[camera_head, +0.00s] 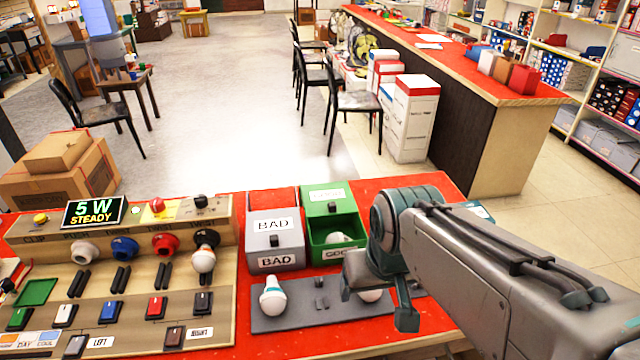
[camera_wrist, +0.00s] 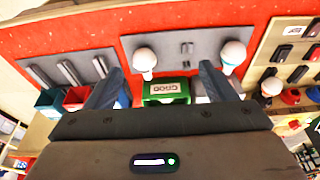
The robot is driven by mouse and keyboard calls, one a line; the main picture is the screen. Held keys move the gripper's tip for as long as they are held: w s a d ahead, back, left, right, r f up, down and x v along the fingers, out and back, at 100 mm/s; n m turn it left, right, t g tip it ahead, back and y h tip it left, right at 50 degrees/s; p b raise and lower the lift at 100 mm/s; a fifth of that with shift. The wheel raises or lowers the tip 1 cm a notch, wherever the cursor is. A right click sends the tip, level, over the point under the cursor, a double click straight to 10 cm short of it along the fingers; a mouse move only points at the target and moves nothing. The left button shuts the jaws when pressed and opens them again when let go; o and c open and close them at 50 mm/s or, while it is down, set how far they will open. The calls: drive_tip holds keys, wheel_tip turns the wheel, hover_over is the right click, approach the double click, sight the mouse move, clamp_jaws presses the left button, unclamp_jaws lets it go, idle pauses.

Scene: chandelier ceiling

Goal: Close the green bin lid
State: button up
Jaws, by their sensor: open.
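The green bin (camera_head: 318,238) stands at the back of the red table, with its front label partly hidden by my arm. Its green lid (camera_head: 319,194), with a pale label and a dark knob, sits towards the back. The front of the bin is open and a white bulb (camera_head: 338,239) shows inside. In the wrist view the green bin (camera_wrist: 165,100) appears upside down, between my fingers in the picture. My gripper (camera_head: 377,303) is open and empty, in front of the bin over the grey tray; its spread fingers also show in the wrist view (camera_wrist: 160,72).
The grey BAD bin (camera_head: 275,245) stands close to the green bin's left. A grey tray (camera_head: 320,318) in front holds a bulb (camera_head: 272,298) at left and another (camera_head: 370,295) beside my gripper. A switch panel (camera_head: 140,290) fills the table's left side.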

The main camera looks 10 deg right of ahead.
drive_tip(key=shift+c, duration=0.3)
drive_tip(key=shift+w, duration=0.1)
drive_tip(key=c, duration=0.5)
drive_tip(key=shift+w+r, duration=0.25)
drive_tip(key=shift+w, duration=0.4)
drive_tip(key=shift+w+r, duration=0.2)
drive_tip(key=shift+w, duration=0.4)
drive_tip(key=c, duration=1)
drive_tip(key=w, duration=0.5)
drive_tip(key=w+r+b, duration=0.1)
drive_tip(key=w, duration=0.4)
drive_tip(key=w+r+b, duration=0.1)
drive_tip(key=w, duration=0.4)
drive_tip(key=shift+a+r, duration=0.15)
clamp_jaws()
drive_tip(key=b, duration=0.3)
approach(327, 194)
wheel_tip(327, 194, up, 4)
drive_tip(key=s, duration=0.2)
drive_tip(key=shift+t, duration=0.4)
drive_tip(key=p+x, duration=0.1)
drive_tip(key=x, duration=0.9)
drive_tip(key=shift+f, duration=0.3)
drive_tip(key=s, duration=0.3)
drive_tip(key=shift+r, duration=0.25)
drive_tip(key=shift+s+f, duration=0.1)
drive_tip(key=shift+s, duration=0.45)
